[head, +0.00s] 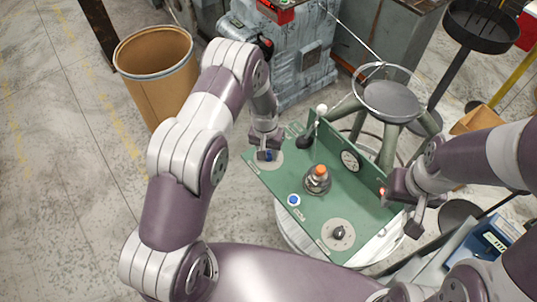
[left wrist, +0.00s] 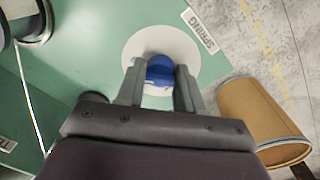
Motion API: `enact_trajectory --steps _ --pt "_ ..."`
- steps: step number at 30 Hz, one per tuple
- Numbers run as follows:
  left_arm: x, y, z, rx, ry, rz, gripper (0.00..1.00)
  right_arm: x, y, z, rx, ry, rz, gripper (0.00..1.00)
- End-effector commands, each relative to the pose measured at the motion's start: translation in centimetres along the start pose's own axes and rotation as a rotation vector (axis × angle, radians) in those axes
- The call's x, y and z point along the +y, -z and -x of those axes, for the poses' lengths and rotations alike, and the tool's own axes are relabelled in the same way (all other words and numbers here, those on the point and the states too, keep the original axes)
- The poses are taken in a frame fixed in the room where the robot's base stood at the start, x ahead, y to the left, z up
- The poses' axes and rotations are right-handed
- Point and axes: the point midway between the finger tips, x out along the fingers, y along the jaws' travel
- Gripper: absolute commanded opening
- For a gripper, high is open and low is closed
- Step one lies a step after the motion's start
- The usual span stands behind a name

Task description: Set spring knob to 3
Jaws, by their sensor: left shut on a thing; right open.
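The spring knob is blue (left wrist: 160,72) and sits on a pale round dial (left wrist: 133,50) beside the label "SPRING" (left wrist: 200,30) in the left wrist view. In the head view the knob (head: 268,156) shows at the left end of the green panel (head: 282,178). My left gripper (left wrist: 160,90) is shut on the knob, one finger on each side. It comes down from above in the head view (head: 266,152). The dial's numbers and the knob's pointer cannot be read. My right gripper (head: 400,210) is open and empty by the panel's right edge.
On the panel stand a metal fixture with an orange top (head: 318,178), a blue button (head: 293,200), a black knob (head: 338,234), a gauge (head: 350,160) and a black lever (head: 306,138). A brown drum (head: 155,80) stands back left, a stool (head: 390,100) behind.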

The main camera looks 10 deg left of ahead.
Motion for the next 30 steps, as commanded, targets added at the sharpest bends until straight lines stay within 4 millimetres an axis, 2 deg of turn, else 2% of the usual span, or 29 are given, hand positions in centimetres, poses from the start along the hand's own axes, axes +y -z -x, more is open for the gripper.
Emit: enact_trajectory --steps 10,27,28,30 --pt "-0.06 0.18 0.06 -0.004 0.000 -0.140 0.06 0.00 -0.15 -1.24 0.000 0.000 0.000 0.43" --pt "-0.06 0.22 0.20 -0.005 0.001 -0.170 0.06 0.00 -0.16 -1.35 0.000 0.000 0.000 0.43" --pt "-0.06 0.22 0.20 -0.005 0.001 -0.170 0.43 0.00 -0.16 -1.36 0.000 0.000 0.000 0.43" --pt "-0.06 0.20 0.19 -0.005 0.001 -0.170 0.60 0.00 -0.16 -1.35 0.000 0.000 0.000 0.43"
